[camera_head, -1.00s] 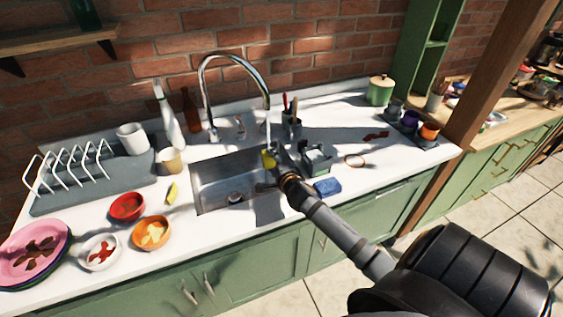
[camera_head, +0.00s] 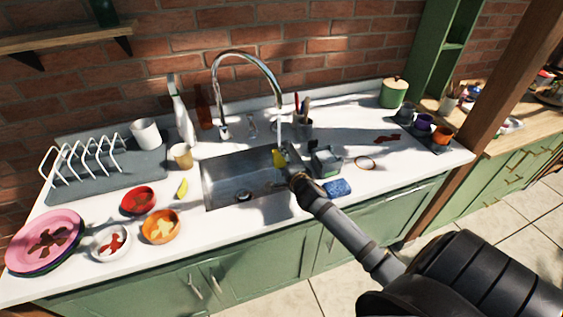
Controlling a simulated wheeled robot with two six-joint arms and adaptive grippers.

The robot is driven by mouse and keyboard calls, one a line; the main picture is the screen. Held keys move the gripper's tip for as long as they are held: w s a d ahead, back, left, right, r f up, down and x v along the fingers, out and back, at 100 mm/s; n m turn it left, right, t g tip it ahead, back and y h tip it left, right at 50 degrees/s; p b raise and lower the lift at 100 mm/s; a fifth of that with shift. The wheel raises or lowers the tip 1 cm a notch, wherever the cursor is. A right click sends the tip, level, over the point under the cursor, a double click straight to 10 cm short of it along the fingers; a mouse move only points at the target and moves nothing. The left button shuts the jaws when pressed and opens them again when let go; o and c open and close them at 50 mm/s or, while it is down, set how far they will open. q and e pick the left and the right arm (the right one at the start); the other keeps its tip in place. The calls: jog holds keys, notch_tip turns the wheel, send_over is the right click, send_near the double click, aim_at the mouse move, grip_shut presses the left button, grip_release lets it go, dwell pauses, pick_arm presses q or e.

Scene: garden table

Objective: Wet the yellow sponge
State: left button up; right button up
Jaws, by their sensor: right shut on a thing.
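The yellow sponge (camera_head: 279,158) is in my right gripper (camera_head: 285,162), over the right part of the metal sink (camera_head: 225,175). The gripper is shut on it and hides part of it. The chrome faucet (camera_head: 247,57) arches over the sink. Its spout end is right above the sponge, and a pale stream of water (camera_head: 279,131) seems to run down from it to the sponge. My left gripper is not in view.
A blue sponge (camera_head: 337,188) and a grey caddy (camera_head: 325,162) stand right of the sink. Bowls (camera_head: 138,201), a pink plate (camera_head: 45,240) and a dish rack (camera_head: 105,185) fill the left of the counter. A cup (camera_head: 181,156) stands at the sink's left.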

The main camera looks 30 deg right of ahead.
jog(key=s+d+r+p, duration=0.3)
jog(key=s+d+p, duration=0.1)
jog(key=d, duration=0.2)
jog(key=shift+s+r, duration=0.15)
jog(key=shift+r, duration=0.2)
dwell(0.8)
